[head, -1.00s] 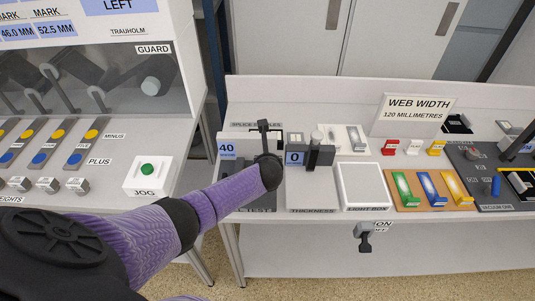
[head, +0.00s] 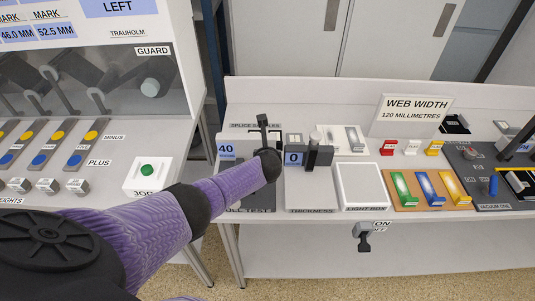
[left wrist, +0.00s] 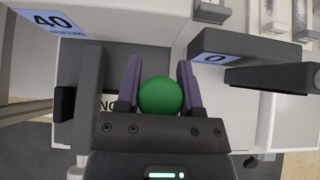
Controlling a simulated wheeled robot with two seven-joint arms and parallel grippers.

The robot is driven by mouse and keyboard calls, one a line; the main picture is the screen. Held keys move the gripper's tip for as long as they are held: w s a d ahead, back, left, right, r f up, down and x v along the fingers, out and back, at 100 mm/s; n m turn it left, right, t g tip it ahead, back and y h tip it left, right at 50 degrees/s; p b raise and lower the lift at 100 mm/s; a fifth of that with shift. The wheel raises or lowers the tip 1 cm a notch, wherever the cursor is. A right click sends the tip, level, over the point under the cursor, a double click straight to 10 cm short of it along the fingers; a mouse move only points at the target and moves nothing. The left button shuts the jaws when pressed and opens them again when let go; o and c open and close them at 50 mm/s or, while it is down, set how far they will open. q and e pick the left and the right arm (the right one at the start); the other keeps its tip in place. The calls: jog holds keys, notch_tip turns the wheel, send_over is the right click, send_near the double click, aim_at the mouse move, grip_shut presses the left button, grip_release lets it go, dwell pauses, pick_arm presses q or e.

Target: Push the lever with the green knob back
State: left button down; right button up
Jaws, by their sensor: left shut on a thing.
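The green knob (left wrist: 161,96) sits between the two purple fingers of my left gripper (left wrist: 160,88) in the left wrist view, and the gripper is shut on it. The lever under the knob is hidden. In the head view my left arm reaches over the pull-test station (head: 236,198) at the left end of the white bench. There the arm hides the knob and the fingers cannot be made out. The blue display reading 40 (head: 226,149) stands just left of the arm's end. My right gripper is not in view.
The thickness gauge (head: 295,158) with a 0 display stands close to the right of my left gripper. A light box (head: 360,187) and coloured blocks are further right. The console with the green JOG button (head: 147,170) stands left, across a gap.

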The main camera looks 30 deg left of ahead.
pick_arm(q)
jog(key=c, duration=0.7)
grip_release()
jog(key=o, duration=0.5)
jog(key=shift+w+a+f, duration=0.1)
jog(key=shift+w+f, duration=0.05)
jog(key=shift+c, duration=0.2)
jog(key=p+v, duration=0.7)
jog(key=v, duration=0.3)
